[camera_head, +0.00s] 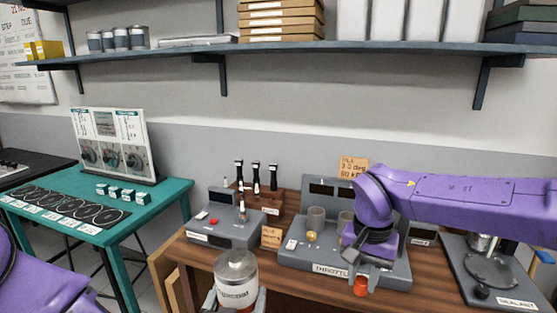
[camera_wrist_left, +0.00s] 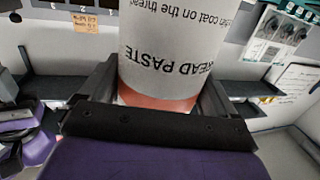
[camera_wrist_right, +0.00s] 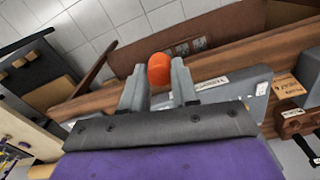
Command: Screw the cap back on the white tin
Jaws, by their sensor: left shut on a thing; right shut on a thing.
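The white tin (camera_head: 236,292) is upright at the front edge of the bench, with a grey metal top and no cap on it. It has dark lettering and an orange-red band low down. My left gripper is shut around it; the left wrist view shows the tin (camera_wrist_left: 165,45) between the two fingers (camera_wrist_left: 158,95). The orange-red cap (camera_head: 360,287) is in my right gripper (camera_head: 357,275), to the right of the tin and apart from it. In the right wrist view the cap (camera_wrist_right: 159,69) sits between the fingertips (camera_wrist_right: 159,75).
Behind the grippers, the wooden bench (camera_head: 445,285) carries a grey throttle stand (camera_head: 300,255), a grey box with a red button (camera_head: 222,230) and a tool rack (camera_head: 275,200). A sealant stand (camera_head: 505,280) is at the right. A teal table (camera_head: 160,193) stands at the left.

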